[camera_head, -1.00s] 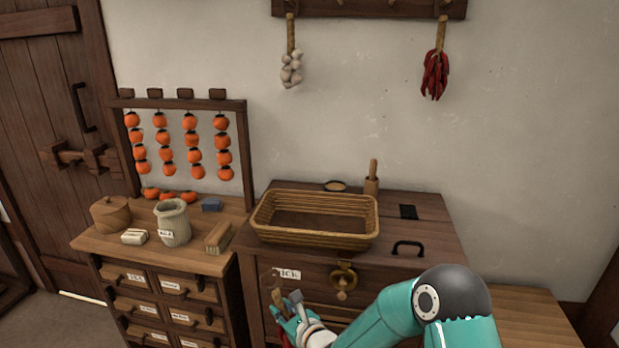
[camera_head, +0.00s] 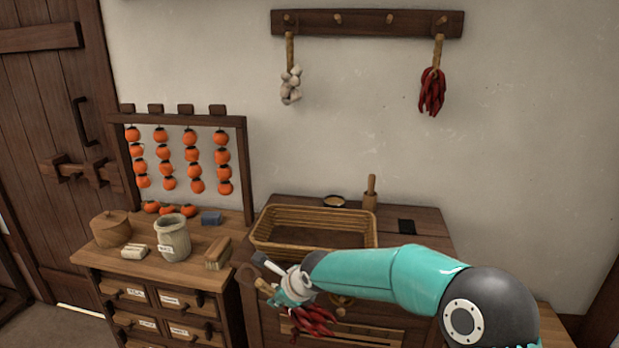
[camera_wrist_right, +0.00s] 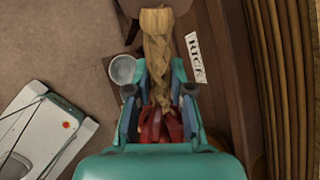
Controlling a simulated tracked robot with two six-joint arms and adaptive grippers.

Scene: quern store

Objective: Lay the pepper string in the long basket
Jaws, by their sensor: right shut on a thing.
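My right gripper (camera_head: 284,286) is shut on a pepper string, in front of the chest and near the basket's front left side. The string's red peppers (camera_head: 312,322) hang below the gripper, and its straw braid sticks out to the left. In the right wrist view the braid (camera_wrist_right: 157,45) passes between the fingers, with red peppers (camera_wrist_right: 160,126) near the palm. The long basket (camera_head: 268,243), woven and light brown, stands on the chest and looks empty. My right arm hides its front right part. Its ribbed side (camera_wrist_right: 292,70) appears along the right wrist view's right edge. My left gripper is out of view.
Another pepper string (camera_head: 432,92) and a garlic string (camera_head: 290,88) hang from the wall rack (camera_head: 365,22). A mortar with pestle (camera_head: 370,195) and small dish (camera_head: 334,201) stand behind the basket. The left cabinet holds a jar (camera_head: 173,242), brush (camera_head: 217,253) and persimmon rack (camera_head: 243,165).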

